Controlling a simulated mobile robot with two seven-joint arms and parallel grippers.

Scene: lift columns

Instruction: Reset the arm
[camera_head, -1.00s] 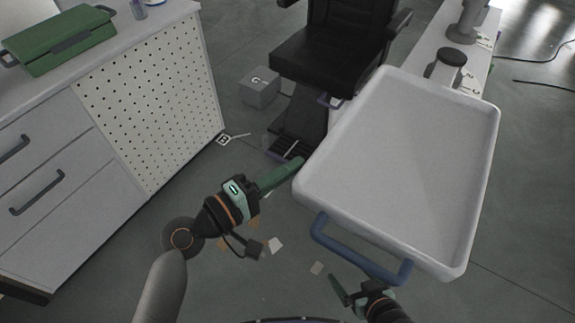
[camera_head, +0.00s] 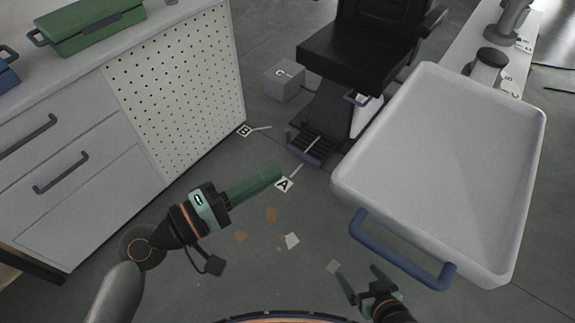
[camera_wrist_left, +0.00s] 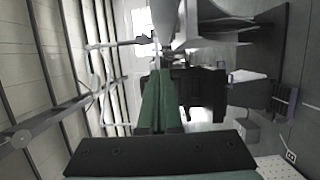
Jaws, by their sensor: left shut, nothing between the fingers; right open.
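My left gripper (camera_head: 280,171) has green fingers pressed together and is empty. It is over the open floor left of the white tray (camera_head: 360,128). In the left wrist view its shut fingers (camera_wrist_left: 160,80) point up the picture, with nothing between them. My right gripper (camera_head: 358,272) is at the bottom edge, below the tray's blue handle (camera_head: 405,255). Its two green fingers are spread apart and nothing is between them. Most of the right arm is out of view.
A grey cabinet (camera_head: 75,185) with a perforated panel stands at left, a green case (camera_head: 90,27) on top. A black chair (camera_head: 360,55) stands at the back, near a grey box (camera_head: 284,80). Small scraps (camera_head: 292,241) lie on the floor. Floor between cabinet and tray is mostly clear.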

